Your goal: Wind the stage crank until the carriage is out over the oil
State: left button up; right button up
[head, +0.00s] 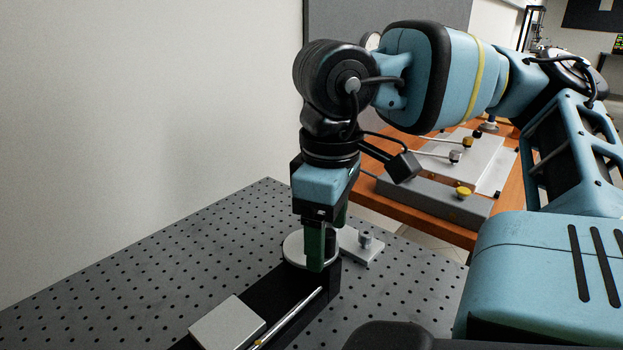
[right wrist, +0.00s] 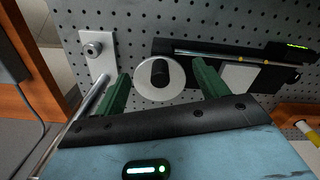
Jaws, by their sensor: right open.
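The stage is a black rail (head: 275,290) on the perforated table, with a pale flat carriage (head: 227,326) near the bottom of the head view; the carriage also shows in the right wrist view (right wrist: 237,78). The crank is a pale round disc (head: 294,246) at the rail's end, with a dark upright knob (right wrist: 160,70) on it. My right gripper (head: 322,262) points down over the disc. In the right wrist view its green fingers stand apart, open, one on each side of the disc and knob; contact cannot be told. I cannot make out the oil. My left gripper is not in view.
A small pale plate with a metal post (head: 364,243) sits just beside the crank. The perforated table (head: 150,270) is clear to the left. An orange bench (head: 515,195) with grey boxes and yellow knobs stands beyond my right arm.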

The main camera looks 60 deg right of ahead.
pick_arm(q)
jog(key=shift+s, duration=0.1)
pick_arm(e)
jog(key=shift+r, duration=0.25)
notch_tip(320, 180, up, 6)
jog(key=p, duration=0.4)
jog(key=shift+f, duration=0.15)
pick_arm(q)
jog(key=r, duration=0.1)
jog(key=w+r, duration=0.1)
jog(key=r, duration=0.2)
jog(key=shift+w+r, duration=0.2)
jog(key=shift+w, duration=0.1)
pick_arm(e)
jog(key=shift+f, duration=0.1)
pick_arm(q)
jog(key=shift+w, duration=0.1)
pick_arm(e)
jog(key=shift+c, duration=0.4)
